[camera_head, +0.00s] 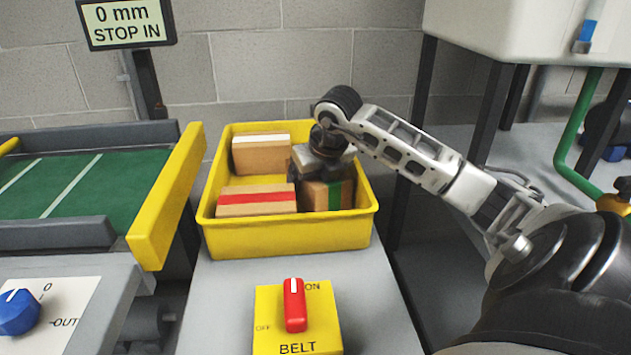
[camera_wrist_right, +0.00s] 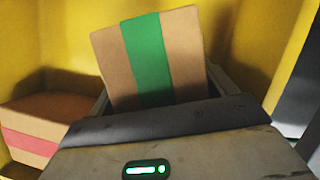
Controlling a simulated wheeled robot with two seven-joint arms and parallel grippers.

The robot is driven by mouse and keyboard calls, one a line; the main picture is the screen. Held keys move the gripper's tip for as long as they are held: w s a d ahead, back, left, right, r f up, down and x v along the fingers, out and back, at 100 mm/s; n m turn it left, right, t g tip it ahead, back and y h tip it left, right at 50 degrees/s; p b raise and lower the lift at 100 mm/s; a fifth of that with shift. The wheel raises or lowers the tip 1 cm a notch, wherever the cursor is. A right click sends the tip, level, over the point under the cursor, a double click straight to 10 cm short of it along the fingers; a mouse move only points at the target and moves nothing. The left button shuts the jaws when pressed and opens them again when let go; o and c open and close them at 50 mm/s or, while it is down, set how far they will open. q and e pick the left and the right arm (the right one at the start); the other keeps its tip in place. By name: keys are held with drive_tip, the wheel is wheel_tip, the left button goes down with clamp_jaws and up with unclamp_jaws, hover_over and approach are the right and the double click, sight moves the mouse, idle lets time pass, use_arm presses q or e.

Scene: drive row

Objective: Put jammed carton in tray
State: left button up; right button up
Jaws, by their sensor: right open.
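A yellow tray (camera_head: 290,235) stands on the grey bench and holds three cartons. The carton with a green stripe (camera_head: 328,196) is in its right part; it also shows in the right wrist view (camera_wrist_right: 152,58), looking slightly tilted there. A carton with a red stripe (camera_head: 256,200) is at the tray's front left, and one with a white stripe (camera_head: 262,155) is at the back left. My right gripper (camera_head: 322,165) is down in the tray, open, its fingers either side of the green-striped carton. Whether they touch it is not clear. My left gripper is not in view.
A green conveyor belt (camera_head: 85,185) with a yellow end bar (camera_head: 168,200) is at the left, with no carton visible on it. A sign (camera_head: 127,22) reads "0 mm STOP IN". A belt switch (camera_head: 295,305) with a red knob sits in front of the tray. A blue knob (camera_head: 16,312) is at lower left.

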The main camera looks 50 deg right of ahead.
drive_tip(key=p+v, duration=0.1)
drive_tip(key=v, duration=1)
drive_tip(key=shift+p, duration=0.35)
drive_tip(key=shift+s+r, duration=0.1)
drive_tip(key=shift+r, duration=0.3)
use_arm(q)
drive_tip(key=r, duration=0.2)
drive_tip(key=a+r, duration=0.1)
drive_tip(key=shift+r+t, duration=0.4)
use_arm(e)
drive_tip(key=shift+r, duration=0.15)
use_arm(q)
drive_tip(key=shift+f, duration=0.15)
